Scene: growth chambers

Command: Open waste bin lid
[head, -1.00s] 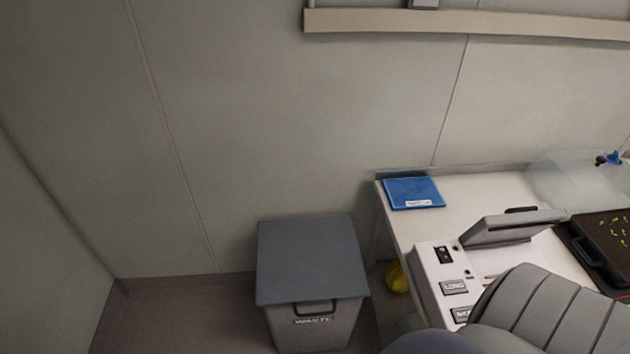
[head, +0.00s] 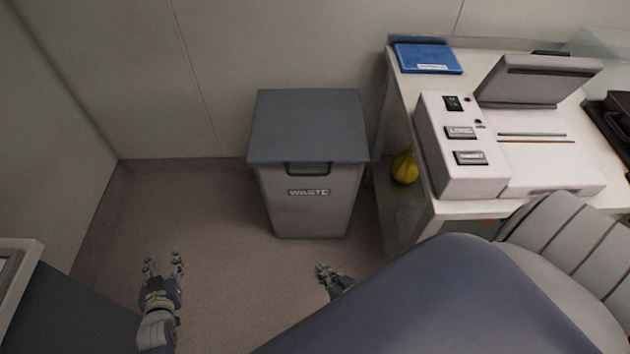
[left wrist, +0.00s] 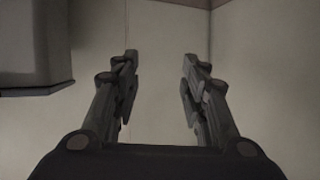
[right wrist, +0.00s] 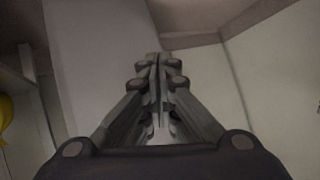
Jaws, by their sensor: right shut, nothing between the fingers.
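The grey waste bin (head: 312,215) stands upright on the floor against the back wall. Its dark grey lid (head: 307,122) is down flat on it, with a dark handle (head: 308,169) at the front edge above the WASTE label. My left gripper (head: 163,262) is open and empty, over the floor to the left and in front of the bin. Its spread fingers show in the left wrist view (left wrist: 160,75). My right gripper (head: 324,269) is in front of the bin, apart from it, low in the head view. Its fingers are together and empty in the right wrist view (right wrist: 158,65).
A white bench (head: 408,92) stands right of the bin with a blue case (head: 427,58) and a white device with a raised lid (head: 462,150). A yellow object (head: 405,167) is under the bench. A counter (head: 30,250) edges in at lower left. The floor before the bin is clear.

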